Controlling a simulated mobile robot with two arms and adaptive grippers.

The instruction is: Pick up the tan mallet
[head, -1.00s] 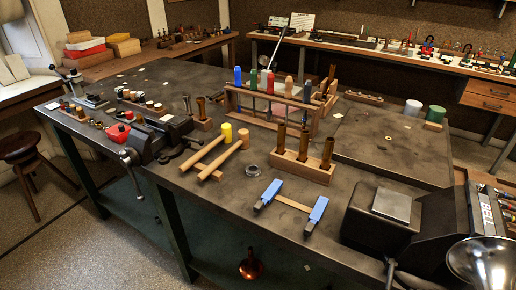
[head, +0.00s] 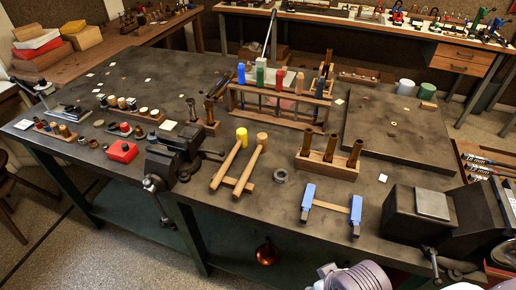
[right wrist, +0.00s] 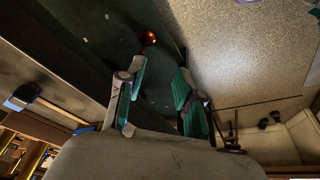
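The tan mallet (head: 262,139) lies on the dark workbench, its tan head at the back and its handle pointing forward. A yellow-headed mallet (head: 241,134) lies close on its left. A wooden crosspiece (head: 231,182) spans the two handles near their front ends. My right gripper (right wrist: 164,84) is open and empty in the right wrist view, by the bench's edge with floor beyond. The tan mallet does not show there. Part of my right arm shows at the bottom of the head view, but its fingers do not. My left gripper is out of view.
A vise (head: 178,150) stands left of the mallets. A metal ring (head: 281,175), a tube block (head: 328,164) and a blue-ended clamp (head: 331,207) lie to the right. A tool rack (head: 279,101) stands behind. The bench in front of the mallets is clear.

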